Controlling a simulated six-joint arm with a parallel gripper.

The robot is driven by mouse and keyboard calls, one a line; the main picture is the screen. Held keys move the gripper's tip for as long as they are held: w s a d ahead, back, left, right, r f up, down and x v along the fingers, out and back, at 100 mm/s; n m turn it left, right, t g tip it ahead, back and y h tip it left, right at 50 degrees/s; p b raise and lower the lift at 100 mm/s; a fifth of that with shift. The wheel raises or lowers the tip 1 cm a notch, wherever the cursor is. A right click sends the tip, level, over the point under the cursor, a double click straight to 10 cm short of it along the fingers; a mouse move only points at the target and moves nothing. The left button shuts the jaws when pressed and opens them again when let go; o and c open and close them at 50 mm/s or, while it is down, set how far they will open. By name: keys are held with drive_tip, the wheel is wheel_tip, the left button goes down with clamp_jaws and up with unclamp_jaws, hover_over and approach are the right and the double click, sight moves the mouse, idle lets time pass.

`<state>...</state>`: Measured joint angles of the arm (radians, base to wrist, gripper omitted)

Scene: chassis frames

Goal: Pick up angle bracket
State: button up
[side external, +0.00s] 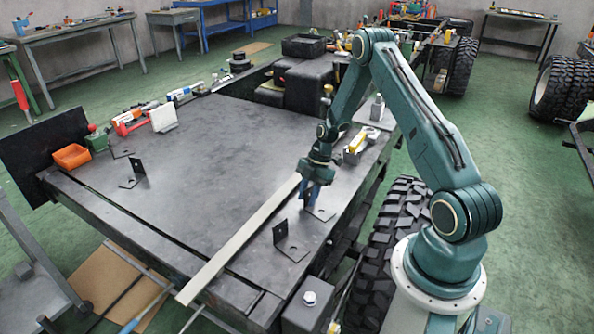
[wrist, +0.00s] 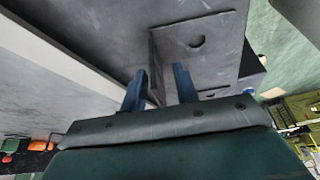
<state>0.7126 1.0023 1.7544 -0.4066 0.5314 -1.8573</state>
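The dark angle bracket (side external: 324,214) lies on the grey chassis plate (side external: 215,150) near its right edge, with one leg flat and one upright. My gripper (side external: 311,193) points down over it, and its blue fingers hide most of the upright leg in the side view. In the wrist view, my gripper (wrist: 160,88) has its fingers apart on either side of the bracket's upright leg. The flat leg of the bracket (wrist: 212,40), with a hole, shows beyond. Gaps show beside both fingers, so it does not look clamped.
A second bracket (side external: 289,249) stands nearer the front, and another bracket (side external: 133,177) stands at the left. A long pale strip (side external: 240,237) runs across the plate just left of my gripper. A grey tray (side external: 360,146) sits behind. The plate's middle is clear.

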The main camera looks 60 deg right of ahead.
drive_tip(key=shift+c, duration=0.2)
clamp_jaws()
drive_tip(key=shift+r, duration=0.1)
wheel_tip(320, 180, up, 20)
idle(0.9)
idle(0.6)
drive_tip(key=w+a+f+n+g, duration=0.1)
drive_tip(key=w+f, duration=0.3)
drive_tip(key=f, duration=1)
drive_tip(key=shift+w+f+n, duration=0.25)
drive_tip(key=shift+n, duration=0.65)
